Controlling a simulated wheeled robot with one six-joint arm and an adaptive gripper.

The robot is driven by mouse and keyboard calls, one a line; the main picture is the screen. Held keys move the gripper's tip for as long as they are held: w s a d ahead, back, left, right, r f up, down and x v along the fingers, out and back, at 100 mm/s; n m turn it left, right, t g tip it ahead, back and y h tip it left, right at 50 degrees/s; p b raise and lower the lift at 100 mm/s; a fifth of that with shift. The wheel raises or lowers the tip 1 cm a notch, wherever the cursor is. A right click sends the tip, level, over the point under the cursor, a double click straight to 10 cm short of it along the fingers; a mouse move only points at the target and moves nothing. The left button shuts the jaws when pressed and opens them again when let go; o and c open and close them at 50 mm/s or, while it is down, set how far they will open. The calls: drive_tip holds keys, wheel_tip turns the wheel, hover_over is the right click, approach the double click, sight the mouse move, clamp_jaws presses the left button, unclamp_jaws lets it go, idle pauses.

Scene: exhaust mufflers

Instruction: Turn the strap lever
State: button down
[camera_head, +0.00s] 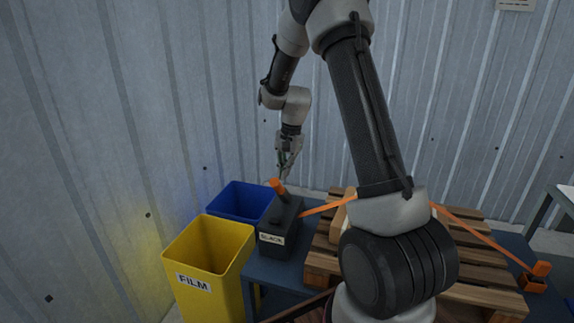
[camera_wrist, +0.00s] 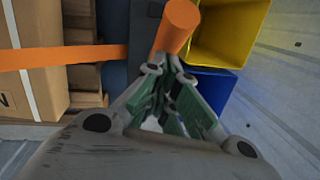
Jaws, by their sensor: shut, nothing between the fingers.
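The strap lever is an orange handle (camera_head: 277,186) on top of a dark box (camera_head: 280,228) with a white label. It also shows in the wrist view as an orange cylinder (camera_wrist: 178,26) just beyond my fingertips. An orange strap (camera_head: 326,207) runs from the box to the right, over the pallet load; it crosses the left of the wrist view (camera_wrist: 60,57). My gripper (camera_head: 285,174) is shut and empty, pointing down just above the lever. In the wrist view its green-padded fingers (camera_wrist: 170,85) meet close to the lever. Whether they touch it I cannot tell.
A yellow bin (camera_head: 212,250) marked FILM and a blue bin (camera_head: 236,203) stand left of the box. A wooden pallet (camera_head: 480,265) with a carton (camera_wrist: 30,90) lies to the right on a blue-grey table (camera_head: 283,270). A corrugated wall (camera_head: 120,120) stands behind.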

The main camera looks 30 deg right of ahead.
drive_tip(key=shift+a, duration=0.1)
drive_tip(key=shift+s+a+f, duration=0.5)
drive_tip(key=shift+s+a, duration=0.2)
drive_tip(key=shift+s, duration=0.05)
